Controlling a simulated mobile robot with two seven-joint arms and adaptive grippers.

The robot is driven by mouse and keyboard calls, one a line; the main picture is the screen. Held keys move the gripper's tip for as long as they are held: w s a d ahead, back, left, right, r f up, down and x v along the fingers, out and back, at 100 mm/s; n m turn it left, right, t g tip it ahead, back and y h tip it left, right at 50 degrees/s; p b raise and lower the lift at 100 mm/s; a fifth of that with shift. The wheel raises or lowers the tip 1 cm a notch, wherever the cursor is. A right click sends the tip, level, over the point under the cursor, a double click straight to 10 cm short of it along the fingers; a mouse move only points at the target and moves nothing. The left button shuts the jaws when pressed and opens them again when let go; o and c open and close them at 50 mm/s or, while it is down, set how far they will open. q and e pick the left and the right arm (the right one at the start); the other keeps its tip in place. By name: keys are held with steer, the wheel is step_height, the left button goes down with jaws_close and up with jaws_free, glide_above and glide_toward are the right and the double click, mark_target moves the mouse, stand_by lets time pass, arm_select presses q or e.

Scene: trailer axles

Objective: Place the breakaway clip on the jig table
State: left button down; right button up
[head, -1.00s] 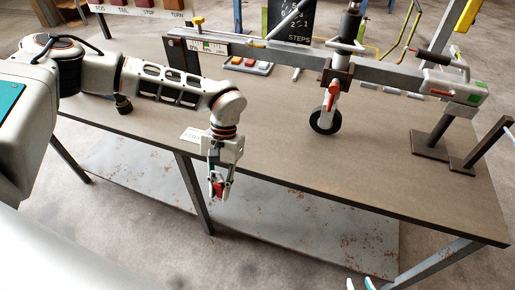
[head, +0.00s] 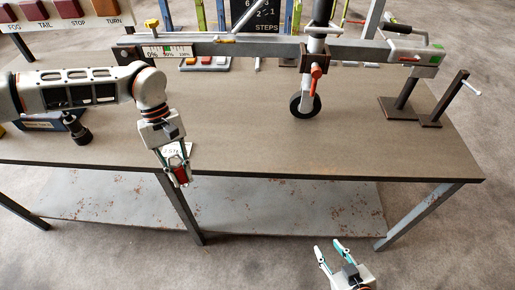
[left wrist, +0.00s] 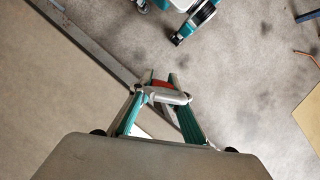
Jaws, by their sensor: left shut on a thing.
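My left gripper (head: 181,180) is shut on a small red piece (head: 181,174), which looks like the breakaway clip. The red piece also shows between the fingertips in the left wrist view (left wrist: 162,84), partly hidden by them. The gripper points down at the front edge of the brown jig table (head: 350,150); its tips overlap the edge in the picture, and I cannot tell its exact height. My right gripper (head: 330,247) is open and empty, low in front of the table.
A grey trailer beam with a jack wheel (head: 305,104) stands along the table's back. Dark metal stands (head: 408,105) are at the right and a blue box (head: 48,121) at the left. The table's middle front is clear. A rusty lower shelf (head: 290,205) lies underneath.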

arm_select(q)
steer(key=w+d+r+n+t+y, duration=0.1)
steer(key=w+d+r+n+t, duration=0.25)
steer(key=r+n, duration=0.5)
steer(key=w+d+r+n+t, duration=0.25)
steer(key=w+r+n, duration=0.25)
steer(key=n, duration=0.6)
steer(key=w+d+r+n+t+y, duration=0.1)
steer(key=w+d+r+n+t, duration=0.2)
steer(key=r+n, duration=0.5)
steer(key=f, duration=0.7)
steer(key=f+n, duration=0.1)
steer(key=f, duration=0.6)
steer(key=w+f+n, duration=0.1)
steer(key=f, duration=0.6)
steer(key=shift+w+g, duration=0.1)
steer(key=shift+g, duration=0.3)
steer(key=shift+b, duration=0.3)
steer(key=c, duration=1.9)
jaws_free()
steer(key=shift+f, duration=0.1)
